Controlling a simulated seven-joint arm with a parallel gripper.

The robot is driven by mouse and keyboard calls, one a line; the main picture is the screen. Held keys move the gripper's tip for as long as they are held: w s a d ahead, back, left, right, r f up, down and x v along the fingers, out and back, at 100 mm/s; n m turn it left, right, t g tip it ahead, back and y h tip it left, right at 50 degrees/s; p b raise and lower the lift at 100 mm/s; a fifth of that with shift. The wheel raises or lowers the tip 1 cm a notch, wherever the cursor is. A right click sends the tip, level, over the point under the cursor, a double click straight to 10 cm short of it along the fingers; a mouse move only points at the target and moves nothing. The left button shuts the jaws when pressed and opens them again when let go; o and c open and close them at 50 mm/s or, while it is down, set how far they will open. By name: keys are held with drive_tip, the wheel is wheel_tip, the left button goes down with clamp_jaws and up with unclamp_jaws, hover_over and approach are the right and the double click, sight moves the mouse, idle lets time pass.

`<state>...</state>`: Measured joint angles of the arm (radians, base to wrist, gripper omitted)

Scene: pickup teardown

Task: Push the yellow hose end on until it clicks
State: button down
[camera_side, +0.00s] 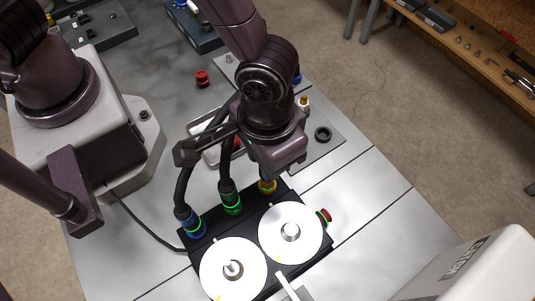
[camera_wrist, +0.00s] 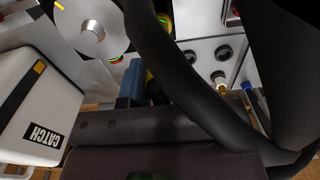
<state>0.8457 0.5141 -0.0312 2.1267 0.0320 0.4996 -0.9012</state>
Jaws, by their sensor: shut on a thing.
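The yellow hose end (camera_side: 267,187) stands at the back edge of the black unit (camera_side: 317,251), in line with its other hose ends. My gripper (camera_side: 272,177) is directly above it, shut on it. The jaws and the hose hide much of the grip, and I cannot tell how deep the yellow end sits. No lit ring shows on it in the side view. In the wrist view a black hose (camera_wrist: 180,70) crosses in front.
Two white discs (camera_side: 226,276) (camera_side: 279,247) with metal hubs lie on the unit. A red knob (camera_side: 325,216) is at its right end. A white case (camera_side: 482,271) stands at lower right; it also shows in the wrist view (camera_wrist: 30,95). A tray (camera_side: 205,150) lies behind the hoses.

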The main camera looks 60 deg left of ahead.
drive_tip(key=shift+r, duration=0.2)
drive_tip(key=shift+r, duration=1.9)
drive_tip(key=w+a+f+n, duration=0.2)
drive_tip(key=w+a+n, duration=0.55)
drive_tip(key=a, duration=0.65)
drive_tip(key=w+a+f+n, duration=0.1)
drive_tip(key=a, duration=0.5)
drive_tip(key=w+a+f+n, duration=0.1)
drive_tip(key=a+n, duration=0.1)
drive_tip(key=a, duration=0.4)
drive_tip(key=w+a+f+n, duration=0.1)
drive_tip(key=a+f, duration=0.1)
drive_tip(key=a, duration=0.5)
drive_tip(key=shift+w+n, duration=0.25)
drive_tip(key=shift+w, duration=0.1)
drive_tip(key=shift+f, duration=2)
drive_tip(key=shift+f, duration=0.25)
drive_tip(key=shift+f, duration=0.5)
